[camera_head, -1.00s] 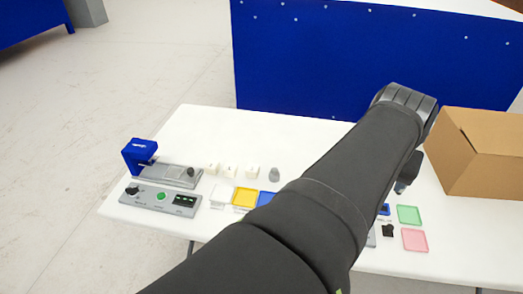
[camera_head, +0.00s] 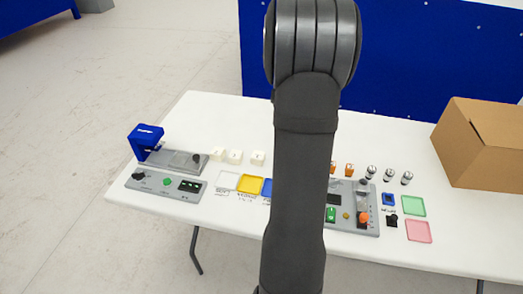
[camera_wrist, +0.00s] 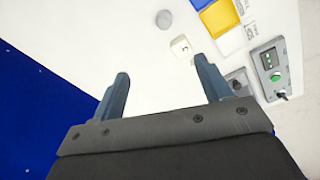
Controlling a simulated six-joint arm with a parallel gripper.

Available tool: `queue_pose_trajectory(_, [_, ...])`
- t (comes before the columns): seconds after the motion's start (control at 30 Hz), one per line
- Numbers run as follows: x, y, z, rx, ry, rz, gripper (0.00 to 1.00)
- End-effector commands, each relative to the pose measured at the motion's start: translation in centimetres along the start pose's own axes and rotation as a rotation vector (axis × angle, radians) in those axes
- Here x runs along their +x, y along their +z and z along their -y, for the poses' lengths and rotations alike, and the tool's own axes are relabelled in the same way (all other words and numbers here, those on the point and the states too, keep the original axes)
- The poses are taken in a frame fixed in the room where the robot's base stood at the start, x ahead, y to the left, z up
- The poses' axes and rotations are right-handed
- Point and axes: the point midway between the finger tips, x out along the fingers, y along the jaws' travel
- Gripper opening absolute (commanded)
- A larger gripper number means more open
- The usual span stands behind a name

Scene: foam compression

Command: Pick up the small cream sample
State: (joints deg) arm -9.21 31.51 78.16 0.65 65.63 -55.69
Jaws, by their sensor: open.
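Three cream blocks (camera_head: 235,156) stand in a row on the white table in the head view, right of the blue press-like device. They look alike in size, so I cannot tell which is the small one. One cream block (camera_wrist: 181,47) with a dark mark on top shows in the wrist view, beyond and between my fingertips. My gripper (camera_wrist: 163,84) is open and empty, its two fingers wide apart and clear of the block. In the head view my arm hides the gripper.
A blue device (camera_head: 146,137) and control box (camera_head: 166,184) stand at the left. A grey round object (camera_wrist: 164,19) is near the cream block. A cardboard box (camera_head: 482,140) stands at the right.

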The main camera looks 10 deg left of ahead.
Motion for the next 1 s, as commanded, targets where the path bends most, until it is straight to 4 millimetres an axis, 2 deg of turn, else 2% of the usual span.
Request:
queue_pose_trajectory(0.03, [1.7, -2.4, 0.6, -0.077, -0.019, 0.012, 0.71])
queue_pose_trajectory(0.1, [3.5, -4.8, 1.3, -0.170, -0.036, 0.023, 0.71])
queue_pose_trajectory(0.2, [5.5, -7.4, 2.3, -0.269, -0.055, 0.035, 0.71])
queue_pose_trajectory(0.3, [6.7, -8.9, 3.0, -0.330, -0.067, 0.042, 0.71])
queue_pose_trajectory(0.47, [8.2, -9.5, 3.4, -0.359, -0.073, 0.046, 0.71])
queue_pose_trajectory(0.8, [15.3, -9.0, 3.8, -0.356, -0.075, 0.046, 0.71])
queue_pose_trajectory(1.0, [18.4, -8.8, 4.0, -0.355, -0.072, 0.045, 0.71])
